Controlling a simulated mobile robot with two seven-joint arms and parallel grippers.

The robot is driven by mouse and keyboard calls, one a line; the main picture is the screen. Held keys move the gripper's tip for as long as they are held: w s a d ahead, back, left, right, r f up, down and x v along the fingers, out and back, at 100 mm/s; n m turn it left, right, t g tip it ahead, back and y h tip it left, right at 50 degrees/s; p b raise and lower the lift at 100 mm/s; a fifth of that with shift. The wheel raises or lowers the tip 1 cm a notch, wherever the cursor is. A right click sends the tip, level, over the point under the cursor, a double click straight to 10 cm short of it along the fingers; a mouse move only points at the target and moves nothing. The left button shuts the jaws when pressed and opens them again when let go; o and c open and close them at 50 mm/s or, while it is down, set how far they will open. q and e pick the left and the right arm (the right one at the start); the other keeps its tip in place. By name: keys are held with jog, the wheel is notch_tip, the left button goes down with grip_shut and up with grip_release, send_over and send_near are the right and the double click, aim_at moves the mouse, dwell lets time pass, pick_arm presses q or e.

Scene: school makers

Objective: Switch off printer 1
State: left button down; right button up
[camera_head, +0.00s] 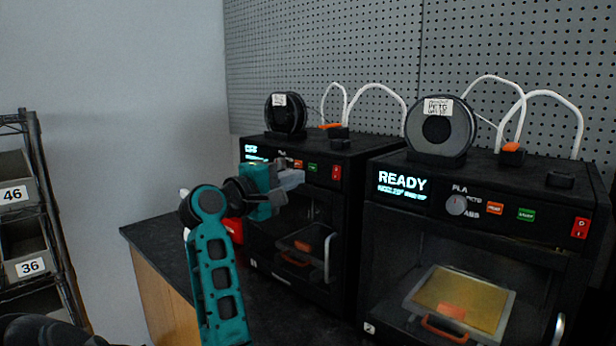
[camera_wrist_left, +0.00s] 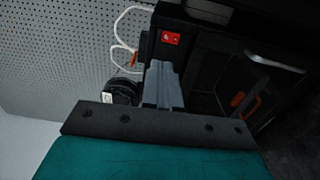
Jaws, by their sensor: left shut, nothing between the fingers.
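Two black 3D printers stand side by side on a dark counter. The left one (camera_head: 350,230), which I take as printer 1, has a lit display partly covered by my arm. Its red power switch (camera_head: 336,172) is at the right end of its control panel. My left gripper (camera_head: 303,177) is shut and empty, in front of this panel and to the left of the switch. In the left wrist view, the grey fingers (camera_wrist_left: 163,68) point toward the red switch (camera_wrist_left: 171,38), which lies just beyond their tips. I cannot tell whether they touch the panel. My right gripper is out of view.
The right printer (camera_head: 380,275) shows READY and has its own red switch (camera_head: 580,228). Filament spools (camera_head: 437,128) and white tubes sit on top of the printers. A pegboard (camera_head: 330,45) is behind. A bin shelf (camera_head: 45,190) stands at the left.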

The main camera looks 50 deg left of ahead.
pick_arm(q)
jog(key=shift+s+d+r, duration=0.1)
jog(key=shift+s+d, duration=0.05)
jog(key=shift+s, duration=1.45)
jog(key=s+d+f+m+g+h, duration=0.1)
jog(key=d+f+m+g, duration=0.3)
jog(key=d+f+m, duration=0.5)
jog(key=d+f+m+g+h, duration=0.15)
jog(key=d+f+g, duration=0.4)
jog(key=f, duration=0.85)
jog(key=s+d+f+m+g, duration=0.3)
jog(key=s+d+f+m, duration=0.2)
jog(key=s+d+f, duration=0.3)
jog(key=s+d+f+m+g, duration=0.2)
jog(key=s+d+f+m, duration=0.35)
jog(key=s+d, duration=0.4)
jog(key=w+f+t+h, duration=0.1)
jog(key=w+f+t, duration=0.6)
jog(key=f, duration=0.1)
jog(key=shift+d+f+m, duration=0.3)
jog(key=shift+d+m, duration=0.1)
